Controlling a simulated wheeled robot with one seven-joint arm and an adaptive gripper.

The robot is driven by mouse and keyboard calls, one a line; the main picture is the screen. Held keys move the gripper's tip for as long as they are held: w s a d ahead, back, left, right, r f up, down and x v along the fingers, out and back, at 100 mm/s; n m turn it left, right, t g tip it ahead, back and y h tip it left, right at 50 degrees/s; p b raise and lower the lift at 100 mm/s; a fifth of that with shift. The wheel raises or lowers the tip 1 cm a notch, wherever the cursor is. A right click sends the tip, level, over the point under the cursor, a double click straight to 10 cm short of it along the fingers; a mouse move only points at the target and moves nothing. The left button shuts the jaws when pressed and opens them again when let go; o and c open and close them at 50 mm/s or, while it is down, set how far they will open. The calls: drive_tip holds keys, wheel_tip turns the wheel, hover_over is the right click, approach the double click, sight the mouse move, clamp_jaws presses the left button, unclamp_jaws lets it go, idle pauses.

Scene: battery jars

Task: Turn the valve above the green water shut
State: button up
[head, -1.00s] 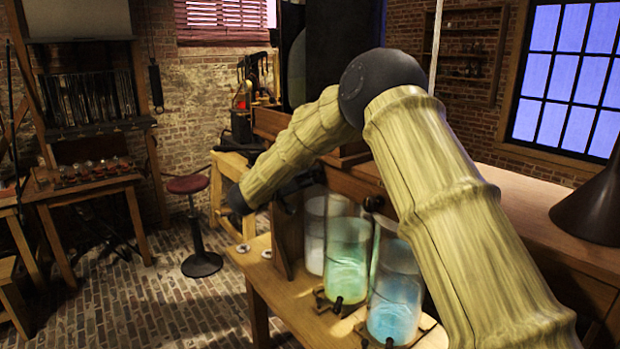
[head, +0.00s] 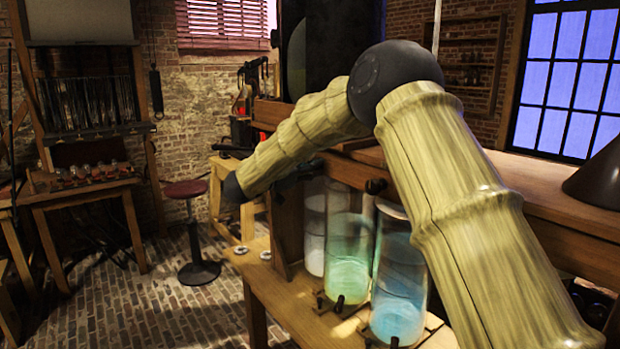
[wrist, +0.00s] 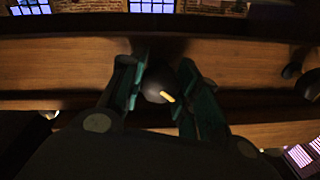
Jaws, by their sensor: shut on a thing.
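The green water (head: 348,278) stands in a clear glass jar, between a jar of pale content (head: 314,240) and a jar of blue water (head: 397,300). In the wrist view a dark round valve knob (wrist: 157,84) with a yellow-orange mark sits between the two dark green fingers of my gripper (wrist: 162,78). The fingers are closed on its sides. In the head view my arm hides most of the gripper and the held knob. Another dark knob (head: 376,186) shows on the wooden rail above the jars, near the gap between green and blue.
The jars stand on a low wooden shelf (head: 268,284) under a wooden bench (head: 545,222). A dark cone-shaped thing (head: 600,180) stands on the bench at right. A red-topped stool (head: 186,190) stands on the open brick floor at left.

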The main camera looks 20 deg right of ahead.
drive_tip(key=m+b, duration=0.4)
drive_tip(key=b, duration=0.1)
drive_tip(key=m+b, duration=0.2)
drive_tip(key=shift+f+m, duration=0.35)
drive_tip(key=shift+m, duration=0.05)
drive_tip(key=m+b, duration=0.3)
drive_tip(key=b, duration=0.1)
drive_tip(key=shift+r+m+g+h, duration=0.25)
drive_tip(key=shift+m+g+h, duration=0.05)
drive_tip(key=shift+g, duration=0.1)
drive_tip(key=o, duration=0.8)
drive_tip(key=shift+c, duration=0.2)
drive_tip(key=shift+r, duration=0.1)
drive_tip(key=shift+a, duration=0.1)
drive_tip(key=v, duration=1.1)
drive_tip(key=shift+a, duration=0.4)
drive_tip(key=shift+s, duration=0.1)
